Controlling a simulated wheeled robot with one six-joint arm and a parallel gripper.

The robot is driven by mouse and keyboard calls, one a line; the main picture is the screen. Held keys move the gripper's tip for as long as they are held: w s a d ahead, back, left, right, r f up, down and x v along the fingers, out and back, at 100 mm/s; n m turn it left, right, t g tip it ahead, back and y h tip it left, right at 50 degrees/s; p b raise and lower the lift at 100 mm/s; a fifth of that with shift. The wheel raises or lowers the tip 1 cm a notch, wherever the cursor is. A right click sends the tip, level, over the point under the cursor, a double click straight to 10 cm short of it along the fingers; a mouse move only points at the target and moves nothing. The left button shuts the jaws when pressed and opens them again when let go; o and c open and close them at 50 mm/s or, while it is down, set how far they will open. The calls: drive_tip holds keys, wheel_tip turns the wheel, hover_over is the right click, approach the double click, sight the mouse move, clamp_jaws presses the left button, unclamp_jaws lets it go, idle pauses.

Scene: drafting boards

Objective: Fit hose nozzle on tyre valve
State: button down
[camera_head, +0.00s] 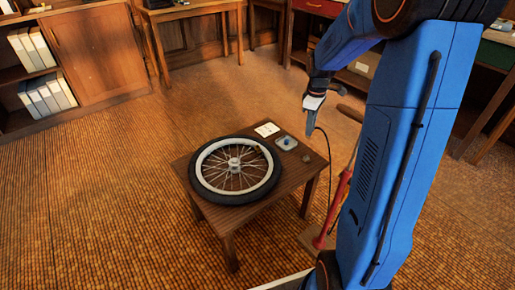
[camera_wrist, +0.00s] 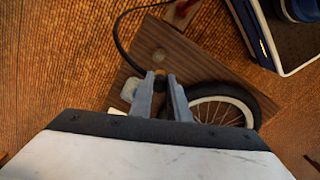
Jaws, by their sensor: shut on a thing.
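A wheel with a black tyre (camera_head: 234,201), a pale rim and spokes lies flat on a low wooden table (camera_head: 245,222). The tyre also shows at the right of the wrist view (camera_wrist: 205,91). The valve is too small to make out. My gripper (camera_head: 308,113) is raised above the far right side of the table, apart from the wheel. In the wrist view its fingers (camera_wrist: 161,88) are closed on the dark hose nozzle (camera_wrist: 160,74), mostly hidden between them. A black hose (camera_head: 326,138) hangs from the gripper toward a red pump (camera_head: 340,192).
A white card (camera_head: 267,129) and a small grey tray (camera_head: 279,145) lie on the table beside the wheel. The pump stands on the floor right of the table, partly behind my blue arm. Shelves (camera_head: 22,103) and benches line the walls. Floor left of the table is clear.

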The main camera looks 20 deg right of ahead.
drive_tip(key=w+a, duration=0.3)
drive_tip(key=a, duration=0.6)
drive_tip(key=w+a, duration=0.4)
drive_tip(key=a, duration=0.6)
idle(1.4)
drive_tip(key=shift+w, duration=0.1)
drive_tip(key=shift+f, duration=0.15)
drive_tip(key=shift+f, duration=1.9)
drive_tip(key=shift+f, duration=1.3)
drive_tip(key=c, duration=1.6)
unclamp_jaws()
wheel_tip(320, 180, up, 17)
drive_tip(key=shift+r, duration=0.2)
